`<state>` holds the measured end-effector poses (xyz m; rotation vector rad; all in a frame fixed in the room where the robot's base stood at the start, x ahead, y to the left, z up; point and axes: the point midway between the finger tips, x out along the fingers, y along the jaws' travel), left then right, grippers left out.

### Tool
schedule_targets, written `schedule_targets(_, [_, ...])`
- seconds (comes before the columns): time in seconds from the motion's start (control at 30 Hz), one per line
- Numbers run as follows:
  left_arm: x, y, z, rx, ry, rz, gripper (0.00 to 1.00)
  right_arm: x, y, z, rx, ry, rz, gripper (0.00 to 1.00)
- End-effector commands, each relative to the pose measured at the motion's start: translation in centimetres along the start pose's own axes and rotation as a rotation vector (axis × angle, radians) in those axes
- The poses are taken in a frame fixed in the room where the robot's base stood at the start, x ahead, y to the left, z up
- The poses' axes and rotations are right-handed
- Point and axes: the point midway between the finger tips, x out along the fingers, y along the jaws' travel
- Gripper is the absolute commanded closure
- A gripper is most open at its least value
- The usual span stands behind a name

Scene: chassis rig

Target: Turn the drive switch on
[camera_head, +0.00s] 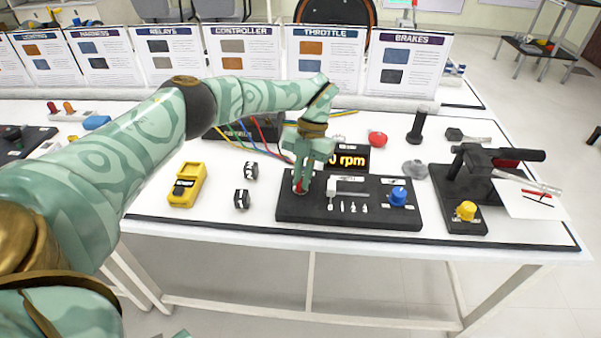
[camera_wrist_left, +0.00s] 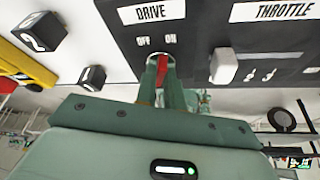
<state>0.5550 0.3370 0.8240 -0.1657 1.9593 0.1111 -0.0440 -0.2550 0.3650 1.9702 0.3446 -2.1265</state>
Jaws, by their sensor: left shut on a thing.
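The drive switch shows as a red lever (camera_wrist_left: 161,72) in the left wrist view, just below the OFF and ON marks under the DRIVE label (camera_wrist_left: 151,12). My left gripper (camera_wrist_left: 161,80) is shut on this lever, with a finger on either side. In the head view the gripper (camera_head: 300,186) reaches down to the left end of the black control panel (camera_head: 290,211) and hides most of the switch. Which mark the lever leans to, I cannot tell for sure.
A white throttle lever (camera_head: 332,186) and a blue knob (camera_head: 398,196) are on the same panel. An rpm display (camera_head: 350,160) stands behind it. A yellow meter (camera_head: 187,185) and two black numbered cubes lie left. A black brake rig (camera_head: 445,190) stands right.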

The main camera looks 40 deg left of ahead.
Motion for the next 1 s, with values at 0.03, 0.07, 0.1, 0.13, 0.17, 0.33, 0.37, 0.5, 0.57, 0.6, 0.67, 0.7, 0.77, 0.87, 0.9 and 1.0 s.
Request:
schedule_targets(0.03, [-0.24,-0.04,-0.04,0.024,-0.003,0.01,1.0,-0.21,0.04,-0.08,0.0,0.002,0.001,0.64])
schedule_targets(0.07, [-0.21,-0.03,-0.03,0.039,-0.003,0.017,1.0,-0.26,0.05,-0.09,0.0,0.003,0.001,0.64])
schedule_targets(0.1, [-0.19,-0.05,-0.02,0.057,-0.003,0.024,1.0,-0.32,0.05,-0.12,0.0,0.004,0.001,0.64])
schedule_targets(0.13, [-0.19,-0.07,-0.01,0.069,-0.003,0.029,1.0,-0.36,0.06,-0.13,0.0,0.004,0.001,0.64])
schedule_targets(0.17, [-0.17,-0.08,-0.01,0.081,-0.003,0.034,1.0,-0.39,0.06,-0.14,0.0,0.004,0.002,0.64])
schedule_targets(0.33, [-0.1,-0.09,0.01,0.125,-0.003,0.052,1.0,-0.53,0.05,-0.19,0.0,0.006,0.002,0.64])
schedule_targets(0.37, [-0.1,-0.09,0.01,0.13,-0.003,0.054,1.0,-0.54,0.05,-0.19,0.0,0.006,0.002,0.64])
schedule_targets(0.5, [-0.06,-0.1,0.02,0.144,-0.002,0.06,1.0,-0.57,0.03,-0.2,0.0,0.007,0.001,0.64])
schedule_targets(0.57, [-0.05,-0.1,0.03,0.147,-0.002,0.061,1.0,-0.57,0.02,-0.2,0.0,0.007,0.001,0.64])
schedule_targets(0.6, [-0.05,-0.1,0.03,0.148,-0.002,0.061,1.0,-0.57,0.0,-0.2,-0.001,0.007,0.001,0.64])
schedule_targets(0.67, [-0.04,-0.1,0.03,0.148,-0.002,0.061,1.0,-0.57,-0.02,-0.2,-0.001,0.007,0.001,0.64])
schedule_targets(0.7, [-0.04,-0.1,0.03,0.148,-0.002,0.061,1.0,-0.57,-0.05,-0.2,-0.001,0.007,0.0,0.64])
schedule_targets(0.77, [-0.03,-0.1,0.03,0.148,-0.002,0.061,1.0,-0.57,-0.09,-0.2,-0.001,0.007,0.0,0.64])
schedule_targets(0.87, [-0.03,-0.1,0.03,0.148,-0.003,0.061,1.0,-0.57,-0.19,-0.23,0.0,0.007,-0.002,0.64])
schedule_targets(0.9, [-0.03,-0.1,0.03,0.148,-0.003,0.061,0.82,-0.57,-0.24,-0.24,0.0,0.007,-0.002,0.64])
schedule_targets(1.0, [-0.03,-0.11,0.02,0.147,-0.002,0.061,0.68,-0.57,-0.32,-0.25,0.0,0.007,-0.003,0.64])
